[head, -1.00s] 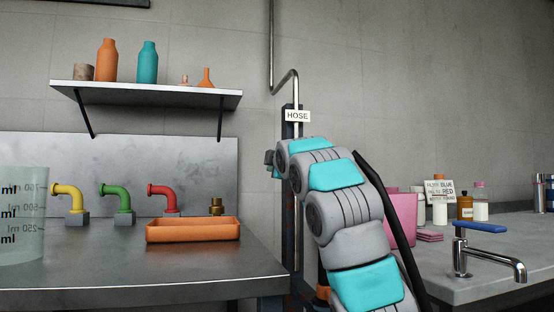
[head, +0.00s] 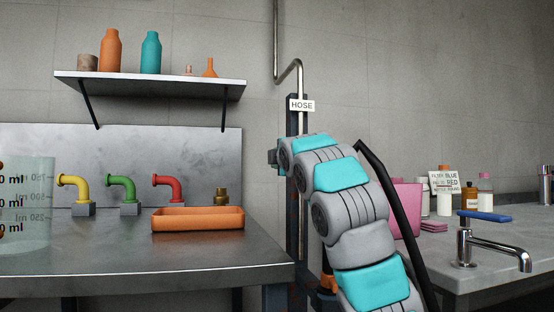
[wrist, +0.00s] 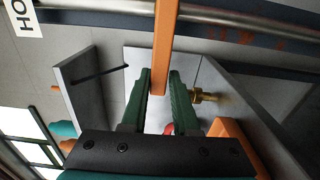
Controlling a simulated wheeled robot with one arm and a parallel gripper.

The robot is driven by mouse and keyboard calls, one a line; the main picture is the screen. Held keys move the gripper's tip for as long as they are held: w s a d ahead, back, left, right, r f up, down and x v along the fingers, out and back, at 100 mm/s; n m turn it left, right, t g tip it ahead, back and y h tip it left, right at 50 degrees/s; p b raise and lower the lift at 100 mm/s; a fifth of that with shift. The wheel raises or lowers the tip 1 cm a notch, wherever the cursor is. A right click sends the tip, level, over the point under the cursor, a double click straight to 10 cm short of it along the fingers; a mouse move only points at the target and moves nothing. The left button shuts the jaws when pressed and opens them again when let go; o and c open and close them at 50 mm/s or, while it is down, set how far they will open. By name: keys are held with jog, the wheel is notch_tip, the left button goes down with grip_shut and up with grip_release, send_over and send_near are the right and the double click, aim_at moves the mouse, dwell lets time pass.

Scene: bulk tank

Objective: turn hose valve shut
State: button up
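The hose valve's orange lever (wrist: 162,45) shows in the wrist view, coming from the grey metal pipe (wrist: 240,22) and standing roughly crosswise to it in the picture. Its free end lies between the two dark green fingers of my gripper (wrist: 160,80). The fingers are apart, with a visible gap on the lever's right; on its left I cannot tell whether they touch. In the head view the pipe (head: 299,85) runs down the wall past the HOSE sign (head: 302,105). My arm hides the lever and gripper there.
On the left, a metal bench (head: 150,262) holds an orange tray (head: 198,220), coloured pipe elbows and a measuring jug (head: 28,205). A wall shelf (head: 150,84) stands above it. On the right, a counter has a blue-handled tap (head: 485,216), a pink container (head: 407,210) and bottles.

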jog(key=o, duration=0.4)
jog(key=shift+c, duration=0.2)
jog(key=shift+s, duration=0.1)
jog(key=b+v, duration=0.1)
jog(key=v, duration=0.6)
jog(key=shift+s, duration=0.3)
jog(key=shift+d, duration=0.1)
